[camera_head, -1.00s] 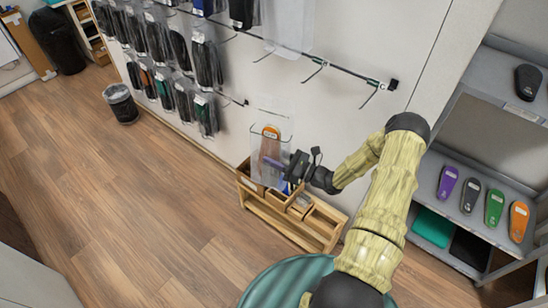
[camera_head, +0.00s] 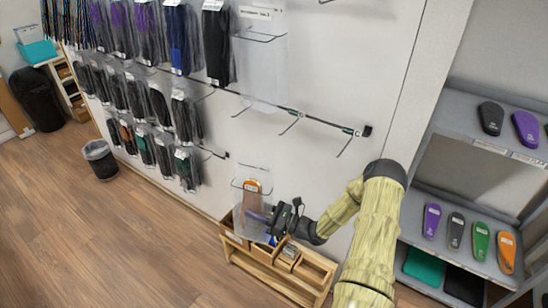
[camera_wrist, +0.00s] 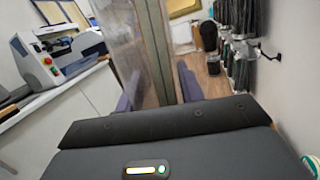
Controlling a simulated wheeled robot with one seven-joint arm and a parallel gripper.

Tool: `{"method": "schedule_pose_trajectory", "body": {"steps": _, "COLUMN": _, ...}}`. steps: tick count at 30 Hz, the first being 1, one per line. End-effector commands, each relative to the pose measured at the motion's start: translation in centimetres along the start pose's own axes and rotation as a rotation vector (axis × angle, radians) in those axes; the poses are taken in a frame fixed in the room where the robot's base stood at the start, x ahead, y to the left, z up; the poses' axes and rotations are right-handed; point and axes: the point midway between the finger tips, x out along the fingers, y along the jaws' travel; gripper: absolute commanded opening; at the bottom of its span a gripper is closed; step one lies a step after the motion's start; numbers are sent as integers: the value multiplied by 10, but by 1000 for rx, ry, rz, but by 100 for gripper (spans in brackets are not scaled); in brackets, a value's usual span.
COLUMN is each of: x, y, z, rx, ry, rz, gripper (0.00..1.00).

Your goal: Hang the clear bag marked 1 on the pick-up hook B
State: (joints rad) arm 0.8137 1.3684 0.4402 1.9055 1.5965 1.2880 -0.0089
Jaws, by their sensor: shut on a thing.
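My gripper (camera_head: 268,217) is shut on a clear bag (camera_head: 240,222) with an orange insole (camera_head: 252,190) in its upper part. The bag hangs upright in front of the wall, at the wooden box; I cannot read a mark on it. In the wrist view my two purple fingers (camera_wrist: 158,88) are on either side of the clear bag (camera_wrist: 140,45), seen nearly edge-on. Above the bag, the wall rail carries bare hooks, one in the middle (camera_head: 290,126) and one near the right end (camera_head: 345,146). I cannot read which is B.
A wooden box (camera_head: 265,272) stands on the floor below the bag. Filled bags (camera_head: 160,110) hang on hooks to the left. A large clear bag (camera_head: 262,70) hangs above the rail. A grey shelf (camera_head: 480,265) with insoles is on the right. Wall between gripper and rail is clear.

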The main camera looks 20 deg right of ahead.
Motion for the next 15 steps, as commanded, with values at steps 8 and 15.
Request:
{"method": "schedule_pose_trajectory", "body": {"steps": 8, "x": 9, "y": 12, "z": -8, "rx": -17, "ry": -22, "rz": -196, "gripper": 16}}
{"method": "schedule_pose_trajectory", "body": {"steps": 15, "x": 8, "y": 17, "z": -21, "rx": -54, "ry": -51, "rz": -475, "gripper": 16}}
